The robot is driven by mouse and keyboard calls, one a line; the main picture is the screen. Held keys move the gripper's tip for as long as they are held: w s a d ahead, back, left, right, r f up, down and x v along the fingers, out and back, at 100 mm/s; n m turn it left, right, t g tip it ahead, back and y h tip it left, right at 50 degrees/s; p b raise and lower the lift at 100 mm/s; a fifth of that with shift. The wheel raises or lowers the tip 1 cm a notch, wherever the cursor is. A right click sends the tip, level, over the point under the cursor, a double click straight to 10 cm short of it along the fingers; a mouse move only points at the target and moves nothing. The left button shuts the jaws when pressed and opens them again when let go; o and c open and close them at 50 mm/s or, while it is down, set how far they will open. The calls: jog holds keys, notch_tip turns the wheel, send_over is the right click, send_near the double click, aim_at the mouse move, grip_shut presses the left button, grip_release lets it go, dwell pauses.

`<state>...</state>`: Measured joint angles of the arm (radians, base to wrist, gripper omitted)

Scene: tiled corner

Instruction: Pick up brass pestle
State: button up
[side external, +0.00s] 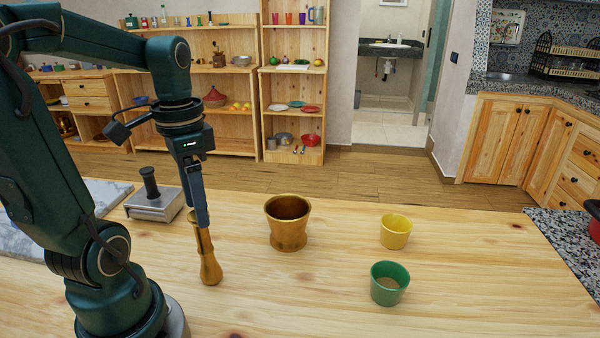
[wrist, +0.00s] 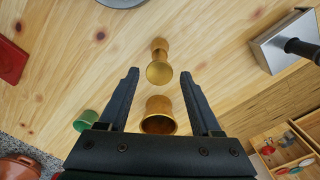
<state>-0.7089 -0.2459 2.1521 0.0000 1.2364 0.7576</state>
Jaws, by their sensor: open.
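The brass pestle (side external: 208,262) stands roughly upright on the wooden table, left of the brass mortar (side external: 289,232). My gripper (side external: 200,222) points down at the pestle's upper end, with a dark finger overlapping it in the side view. In the wrist view, my gripper (wrist: 160,74) is open, and the pestle (wrist: 159,66) shows between the two fingertips with a visible gap on each side. Nothing is gripped. The mortar (wrist: 158,117) shows between the fingers, lower in that view. The pestle's top is partly hidden by the finger in the side view.
A yellow cup (side external: 396,233) and a green cup (side external: 389,285) with something brown inside stand right of the mortar. A metal box with a black handle (side external: 154,203) and a marble slab (side external: 105,195) lie at left. The table's front right is clear.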

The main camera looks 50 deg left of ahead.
send_over(206, 249)
jog(key=a, duration=0.1)
jog(key=shift+w+a+f, duration=0.1)
jog(key=shift+w+f, duration=0.05)
jog(key=shift+f, duration=1.95)
grip_shut()
